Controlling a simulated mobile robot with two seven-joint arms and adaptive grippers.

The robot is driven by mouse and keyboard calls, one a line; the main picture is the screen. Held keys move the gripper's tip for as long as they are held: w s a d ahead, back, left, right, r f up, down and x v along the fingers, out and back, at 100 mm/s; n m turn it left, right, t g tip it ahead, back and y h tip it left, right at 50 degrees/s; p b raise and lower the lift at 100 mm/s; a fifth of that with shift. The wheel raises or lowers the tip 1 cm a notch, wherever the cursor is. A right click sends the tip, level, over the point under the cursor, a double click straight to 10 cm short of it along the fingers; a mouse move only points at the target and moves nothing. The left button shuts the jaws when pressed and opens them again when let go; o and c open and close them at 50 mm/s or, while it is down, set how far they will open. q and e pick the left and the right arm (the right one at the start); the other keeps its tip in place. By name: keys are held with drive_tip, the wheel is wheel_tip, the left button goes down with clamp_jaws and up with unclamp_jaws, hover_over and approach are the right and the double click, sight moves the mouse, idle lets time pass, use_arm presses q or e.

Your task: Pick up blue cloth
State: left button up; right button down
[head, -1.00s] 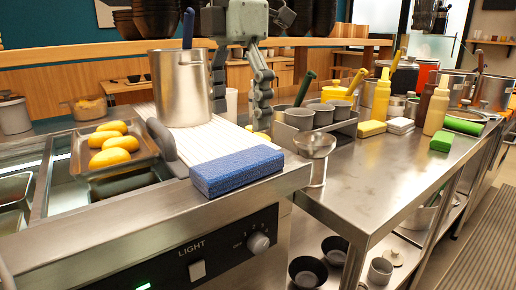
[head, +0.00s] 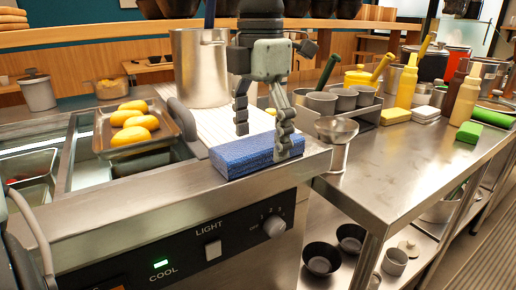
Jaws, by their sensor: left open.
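The blue cloth (head: 240,156) is a folded, block-like textured piece. It lies at the front right corner of the steel counter, by a white ribbed board. My left gripper (head: 264,146) is open and points down at the cloth. One finger is behind the cloth and the other is in front of its right part, hiding some of it. I cannot tell whether the fingers touch it. My right gripper is not in view.
A metal pot (head: 200,75) stands behind the cloth on the white board. A tray of yellow potatoes (head: 150,150) is at the left. A metal funnel-like cup (head: 337,132) stands close on the right. The right steel table (head: 400,150) has clear room in front.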

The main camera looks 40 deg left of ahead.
sight(260, 140)
use_arm(q)
drive_tip(key=c, duration=1.2)
drive_tip(key=shift+r, duration=0.2)
drive_tip(key=shift+r, duration=0.25)
wheel_tip(260, 140, up, 4)
drive_tip(key=shift+f, duration=0.2)
drive_tip(key=s+a+r, duration=0.2)
drive_tip(key=a, duration=0.1)
drive_tip(key=s+a+r, duration=0.2)
drive_tip(key=s+a, duration=0.1)
drive_tip(key=s+a+r, duration=0.2)
drive_tip(key=a, duration=0.1)
drive_tip(key=shift+s+r+b, duration=0.25)
drive_tip(key=shift+r+b, duration=0.05)
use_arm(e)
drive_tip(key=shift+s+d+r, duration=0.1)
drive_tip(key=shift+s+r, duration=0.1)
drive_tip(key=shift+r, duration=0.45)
